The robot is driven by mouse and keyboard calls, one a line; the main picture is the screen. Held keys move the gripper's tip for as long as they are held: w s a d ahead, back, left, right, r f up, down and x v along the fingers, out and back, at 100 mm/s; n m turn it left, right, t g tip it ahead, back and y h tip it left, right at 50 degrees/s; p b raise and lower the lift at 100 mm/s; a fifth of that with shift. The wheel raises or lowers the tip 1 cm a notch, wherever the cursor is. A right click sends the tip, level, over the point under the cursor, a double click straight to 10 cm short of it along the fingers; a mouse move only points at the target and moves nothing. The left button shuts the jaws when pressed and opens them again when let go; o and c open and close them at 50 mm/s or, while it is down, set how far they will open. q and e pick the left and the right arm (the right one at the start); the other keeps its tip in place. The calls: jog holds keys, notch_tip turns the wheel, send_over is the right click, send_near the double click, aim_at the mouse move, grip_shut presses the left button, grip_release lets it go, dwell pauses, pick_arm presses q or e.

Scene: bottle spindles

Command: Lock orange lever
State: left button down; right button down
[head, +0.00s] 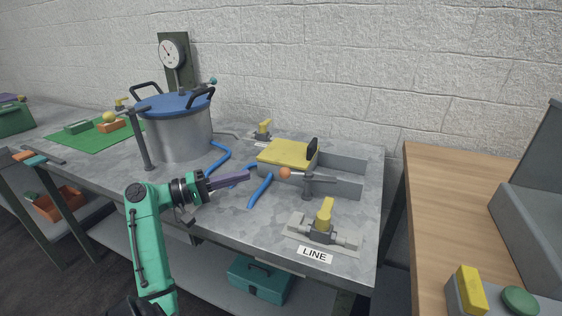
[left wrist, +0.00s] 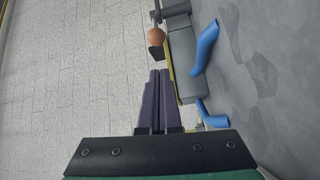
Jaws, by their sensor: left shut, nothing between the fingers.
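The orange lever shows as an orange ball knob (head: 285,172) on a short grey bar, joined to a dark grey post (head: 307,186) on the metal table. Its knob also shows near the top of the left wrist view (left wrist: 156,37). My left gripper (head: 246,174) is shut and empty, its purple fingers together. It is left of the knob, pointing right toward it, with a gap between. In the left wrist view the closed fingertips (left wrist: 159,74) are below the knob in the picture. My right gripper is not in view.
A yellow-topped block (head: 284,153) with a black handle lies behind the lever. Blue hoses (head: 260,189) lie near my fingers. A yellow-handled valve (head: 324,216) stands in front, by the LINE label. A large blue-lidded pot (head: 178,132) stands at the back left.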

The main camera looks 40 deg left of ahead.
pick_arm(q)
jog(key=shift+s+d+r, duration=0.15)
jog(key=shift+s, duration=0.05)
jog(key=p+x, duration=0.1)
jog(key=x, duration=0.9)
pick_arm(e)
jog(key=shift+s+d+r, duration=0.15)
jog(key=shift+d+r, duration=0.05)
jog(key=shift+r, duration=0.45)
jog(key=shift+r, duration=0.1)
